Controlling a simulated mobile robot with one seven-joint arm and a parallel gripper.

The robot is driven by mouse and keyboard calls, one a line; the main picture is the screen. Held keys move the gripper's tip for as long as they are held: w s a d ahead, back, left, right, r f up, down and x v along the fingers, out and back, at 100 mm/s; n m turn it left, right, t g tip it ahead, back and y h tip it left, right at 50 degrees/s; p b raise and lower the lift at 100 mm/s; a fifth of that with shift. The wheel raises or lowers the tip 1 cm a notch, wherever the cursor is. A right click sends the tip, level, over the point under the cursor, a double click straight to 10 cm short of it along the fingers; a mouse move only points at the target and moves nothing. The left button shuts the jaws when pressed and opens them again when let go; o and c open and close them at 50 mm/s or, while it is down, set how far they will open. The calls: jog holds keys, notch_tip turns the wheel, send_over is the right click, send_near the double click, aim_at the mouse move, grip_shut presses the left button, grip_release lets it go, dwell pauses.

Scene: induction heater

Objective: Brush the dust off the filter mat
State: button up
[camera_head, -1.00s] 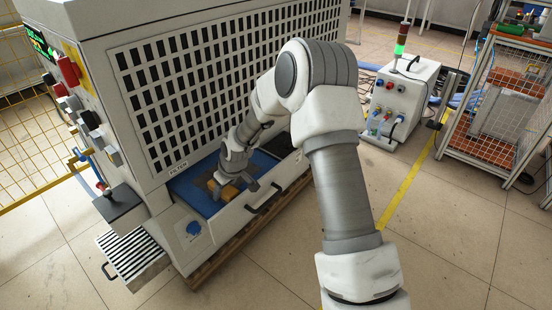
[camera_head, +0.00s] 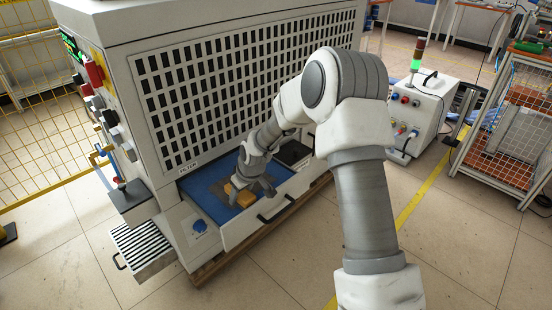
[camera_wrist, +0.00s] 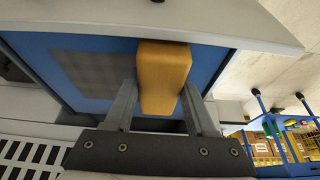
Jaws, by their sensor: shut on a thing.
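The blue filter mat (camera_head: 203,185) lies in the pulled-out drawer (camera_head: 240,236) under the machine's slotted panel. A grey-brown dust patch (camera_head: 220,187) lies on its middle; it also shows as a grey square in the wrist view (camera_wrist: 98,72). My gripper (camera_head: 252,184) reaches down over the mat and is shut on a yellow-brown, wood-coloured brush block (camera_head: 241,197). In the wrist view the block (camera_wrist: 162,80) sits between the two fingers, beside the patch and over the mat's edge. The block's underside is hidden, so I cannot tell whether it touches the mat.
The drawer front has a black handle (camera_head: 275,209). A dark box (camera_head: 291,154) sits at the drawer's right end. A striped lower tray (camera_head: 143,246) sticks out at left. A small white unit with a green lamp (camera_head: 417,110) and a mesh cart (camera_head: 508,150) stand right. The front floor is clear.

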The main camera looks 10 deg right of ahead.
jog(key=shift+r+p, duration=1.4)
jog(key=shift+r, duration=1.2)
